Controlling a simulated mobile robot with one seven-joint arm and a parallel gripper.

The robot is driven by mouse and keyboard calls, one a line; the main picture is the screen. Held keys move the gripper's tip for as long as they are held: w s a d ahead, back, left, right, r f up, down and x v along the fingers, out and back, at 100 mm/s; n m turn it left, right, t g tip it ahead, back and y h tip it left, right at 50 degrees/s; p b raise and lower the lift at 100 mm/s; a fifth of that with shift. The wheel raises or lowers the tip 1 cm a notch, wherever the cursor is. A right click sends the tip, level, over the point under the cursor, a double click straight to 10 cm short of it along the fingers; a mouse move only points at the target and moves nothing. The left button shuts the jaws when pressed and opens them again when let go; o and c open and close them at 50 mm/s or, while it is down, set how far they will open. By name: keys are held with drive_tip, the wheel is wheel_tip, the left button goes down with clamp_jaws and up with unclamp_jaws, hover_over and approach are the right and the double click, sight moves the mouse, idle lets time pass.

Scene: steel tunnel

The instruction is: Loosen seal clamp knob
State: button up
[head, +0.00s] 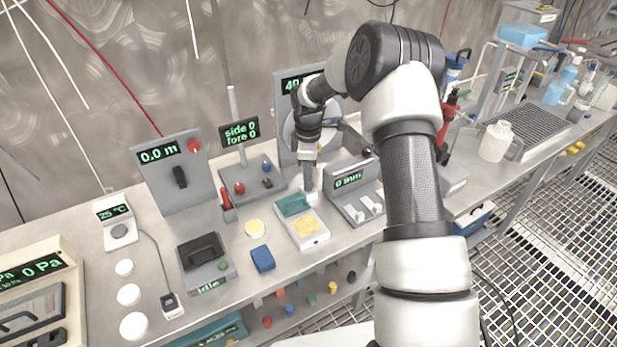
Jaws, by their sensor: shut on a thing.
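My gripper (309,184) points down over the back right corner of a small white unit (318,240) with a teal part (293,205) and a yellow top plate. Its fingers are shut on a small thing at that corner. The fingers hide most of that thing, so I cannot tell for sure that it is the seal clamp knob. No label marks the knob in this view. A grey unit (343,200) reading 0 mm, with two white levers, stands just right of the gripper.
A tall panel with a dial stands behind my gripper, partly hidden by my arm. Left are a side/fore display (240,132), a 0.0 m panel (172,190) and a red-handled tool (227,205). A blue block (263,258) lies in front.

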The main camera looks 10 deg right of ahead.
drive_tip(key=shift+w+r, duration=0.1)
drive_tip(key=o, duration=1.1)
drive_tip(key=shift+c, duration=0.2)
wheel_tip(320, 180, up, 17)
drive_tip(key=p, duration=0.1)
drive_tip(key=shift+r, duration=0.2)
